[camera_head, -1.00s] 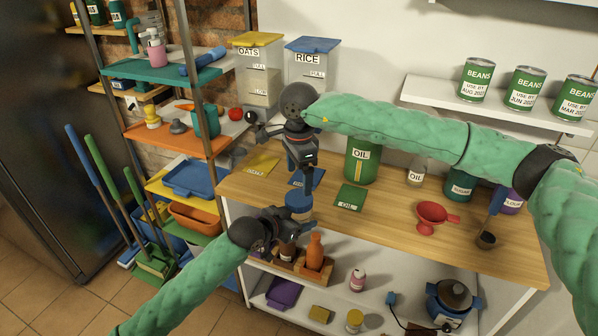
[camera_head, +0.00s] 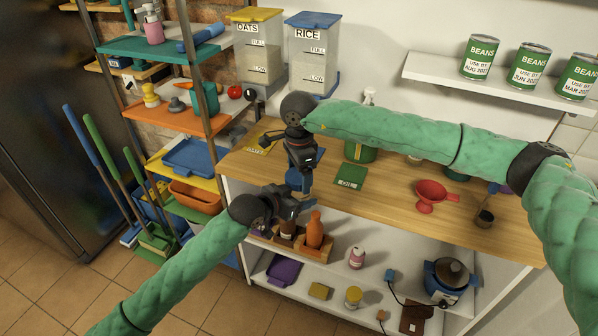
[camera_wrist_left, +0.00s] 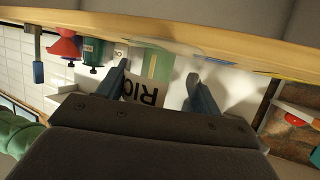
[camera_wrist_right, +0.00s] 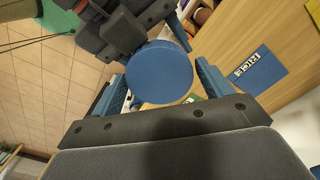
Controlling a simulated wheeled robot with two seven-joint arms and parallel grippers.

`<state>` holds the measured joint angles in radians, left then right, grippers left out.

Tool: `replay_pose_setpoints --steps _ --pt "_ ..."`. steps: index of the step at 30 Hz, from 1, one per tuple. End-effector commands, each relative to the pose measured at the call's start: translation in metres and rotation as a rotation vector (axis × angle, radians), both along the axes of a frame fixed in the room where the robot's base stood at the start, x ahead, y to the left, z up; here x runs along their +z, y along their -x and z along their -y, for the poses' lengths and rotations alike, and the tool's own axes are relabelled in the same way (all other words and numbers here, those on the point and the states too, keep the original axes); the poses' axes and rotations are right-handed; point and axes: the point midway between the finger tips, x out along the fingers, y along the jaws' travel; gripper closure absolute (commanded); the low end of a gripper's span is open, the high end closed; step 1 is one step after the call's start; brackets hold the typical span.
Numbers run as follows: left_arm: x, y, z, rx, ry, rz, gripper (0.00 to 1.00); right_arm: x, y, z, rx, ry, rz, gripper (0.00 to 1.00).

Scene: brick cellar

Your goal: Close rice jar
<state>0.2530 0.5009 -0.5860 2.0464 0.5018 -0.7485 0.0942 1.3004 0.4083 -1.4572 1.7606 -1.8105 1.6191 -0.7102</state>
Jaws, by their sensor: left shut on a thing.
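A rice jar with a white label reading "RIC" (camera_wrist_left: 140,92) shows upside down between my left gripper's fingers (camera_wrist_left: 160,85). My left gripper (camera_head: 290,200) is shut on the jar, near the table's front edge. A round blue lid (camera_wrist_right: 160,72) faces the right wrist camera, between the fingers of my right gripper (camera_wrist_right: 158,80). In the head view the lid (camera_head: 294,180) is partly hidden. My right gripper (camera_head: 300,168) points down from above it. I cannot tell whether its fingers press on the lid. The lid covers the jar's mouth from this angle, so its seating is hidden.
A red funnel (camera_head: 431,194) stands to the right. RICE (camera_head: 311,55) and OATS (camera_head: 258,48) dispensers hang behind. A shelf unit stands left.

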Motion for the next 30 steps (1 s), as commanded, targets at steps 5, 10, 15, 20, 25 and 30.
replay_pose_setpoints --steps 5,10,15,20,25,30 --pt "0.0001 0.0 0.0 0.0 0.0 0.0 0.98 0.0002 -0.0001 0.0 0.0 0.0 0.0 0.58" --pt "0.0002 0.0001 0.0002 0.0 0.0 0.0 0.98 0.0003 -0.0001 0.0 -0.006 0.0 0.0 0.6" --pt "0.0001 0.0002 0.0003 -0.001 0.0 0.0 0.98 0.0004 -0.0002 -0.0003 -0.133 -0.001 0.0 0.6" --pt "0.0001 0.0004 0.0005 -0.001 0.0 0.0 0.98 0.0002 -0.0003 -0.0003 -0.261 0.0 0.001 0.6" --pt "0.0 0.0005 0.0006 -0.001 0.0 0.0 0.98 0.0003 -0.0003 -0.0003 -0.291 0.0 0.001 0.6" --pt "0.0 0.0006 0.0007 -0.001 0.0 0.0 0.98 0.0003 -0.0004 -0.0003 -0.29 0.0 0.001 0.6"
